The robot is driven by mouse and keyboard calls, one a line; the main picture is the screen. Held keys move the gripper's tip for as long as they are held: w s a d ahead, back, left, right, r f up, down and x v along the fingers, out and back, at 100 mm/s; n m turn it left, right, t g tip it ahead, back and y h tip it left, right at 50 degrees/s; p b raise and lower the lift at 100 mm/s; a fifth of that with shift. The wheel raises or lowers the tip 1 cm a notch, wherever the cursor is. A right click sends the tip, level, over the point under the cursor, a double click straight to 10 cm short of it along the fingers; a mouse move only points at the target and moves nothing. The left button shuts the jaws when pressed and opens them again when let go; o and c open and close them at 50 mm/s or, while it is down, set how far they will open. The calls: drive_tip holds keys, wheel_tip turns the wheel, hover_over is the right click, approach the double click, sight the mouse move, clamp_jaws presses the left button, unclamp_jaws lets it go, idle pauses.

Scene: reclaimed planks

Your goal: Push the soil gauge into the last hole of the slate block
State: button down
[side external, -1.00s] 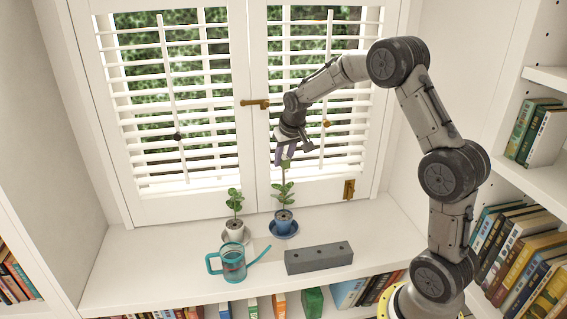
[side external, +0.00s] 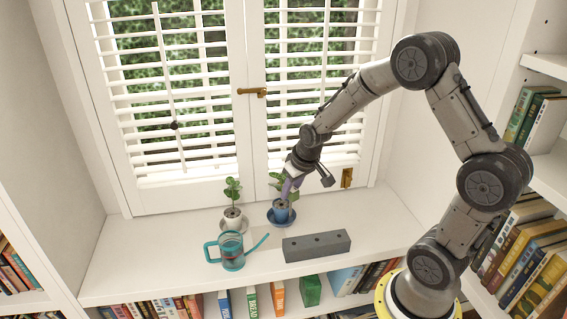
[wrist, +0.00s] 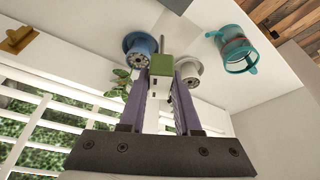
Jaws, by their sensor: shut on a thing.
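My gripper (wrist: 165,88) has purple fingers shut on the soil gauge (wrist: 160,66), a small green and white head with a thin metal probe pointing away from the wrist. In the side view, my gripper (side external: 291,187) is low over the blue pot (side external: 281,212), behind the slate block. The gauge cannot be made out there. In the wrist view, the probe shows beside the blue pot (wrist: 140,52); I cannot tell whether it touches anything.
A white pot (side external: 233,219) with a plant stands left of the blue pot. A teal watering can (side external: 232,252) stands in front of it, its spout pointing right toward the block. Shuttered windows (side external: 180,100) rise behind. The sill right of the block is clear.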

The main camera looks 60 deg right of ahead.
drive_tip(key=s+a, duration=0.1)
drive_tip(key=s+a+f, duration=0.1)
drive_tip(key=s+a, duration=0.1)
drive_tip(key=shift+s, duration=0.15)
drive_tip(key=shift+f, duration=1.75)
drive_tip(key=shift+f, duration=3.15)
idle(0.5)
drive_tip(key=c, duration=0.5)
unclamp_jaws()
